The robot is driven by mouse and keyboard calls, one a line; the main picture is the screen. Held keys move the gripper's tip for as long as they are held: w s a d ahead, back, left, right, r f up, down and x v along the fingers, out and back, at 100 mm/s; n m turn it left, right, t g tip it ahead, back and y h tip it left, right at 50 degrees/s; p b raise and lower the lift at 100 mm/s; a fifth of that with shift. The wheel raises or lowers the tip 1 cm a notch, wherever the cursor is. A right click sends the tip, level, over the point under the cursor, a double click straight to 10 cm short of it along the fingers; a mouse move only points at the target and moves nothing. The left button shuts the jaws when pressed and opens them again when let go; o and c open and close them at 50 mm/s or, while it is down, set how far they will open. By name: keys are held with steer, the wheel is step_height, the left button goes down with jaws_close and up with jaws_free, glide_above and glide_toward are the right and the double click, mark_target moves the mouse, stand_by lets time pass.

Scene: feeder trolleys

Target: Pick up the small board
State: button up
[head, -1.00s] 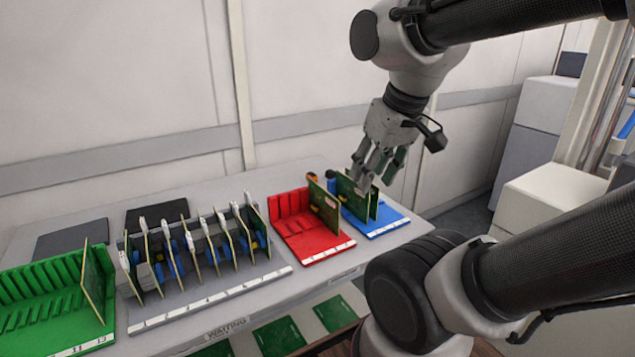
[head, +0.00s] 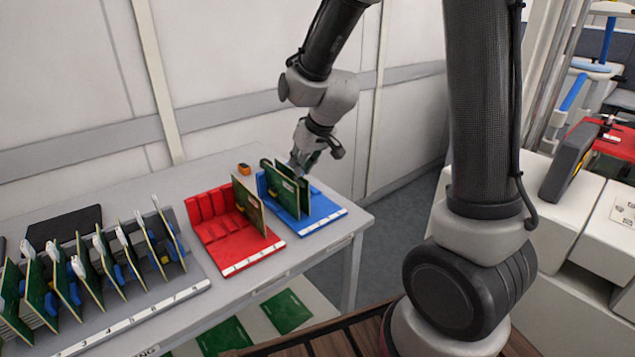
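Two green boards stand upright in the blue rack (head: 325,213): a front one (head: 283,190) and one close behind it (head: 304,192). A single green board (head: 248,204) stands in the red rack (head: 222,240). I cannot tell for sure which of the boards is the small one. My gripper (head: 300,164) points down at the back of the blue rack, at the upper edges of its boards. Its fingertips are small and partly hidden by the boards, so contact and opening cannot be made out.
A grey rack (head: 140,318) with several upright boards stands at the left. A small orange block (head: 244,168) lies on the grey table (head: 195,172) behind the red rack. Several flat green panels (head: 287,311) lie lower down. White units (head: 575,220) stand at the right.

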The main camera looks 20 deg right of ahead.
mark_target(291, 170)
steer(key=shift+w+f+t, duration=0.2)
steer(key=shift+w+f, duration=0.05)
steer(key=shift+w, duration=0.35)
steer(key=shift+w+f+t, duration=0.2)
steer(key=shift+w, duration=0.4)
steer(key=x, duration=0.4)
steer(key=w+x, duration=0.1)
steer(key=x, duration=0.1)
steer(key=shift+s+a+r, duration=0.1)
steer(key=shift+r, duration=0.25)
steer(key=shift+c, duration=0.3)
jaws_close()
steer(key=shift+r, duration=0.2)
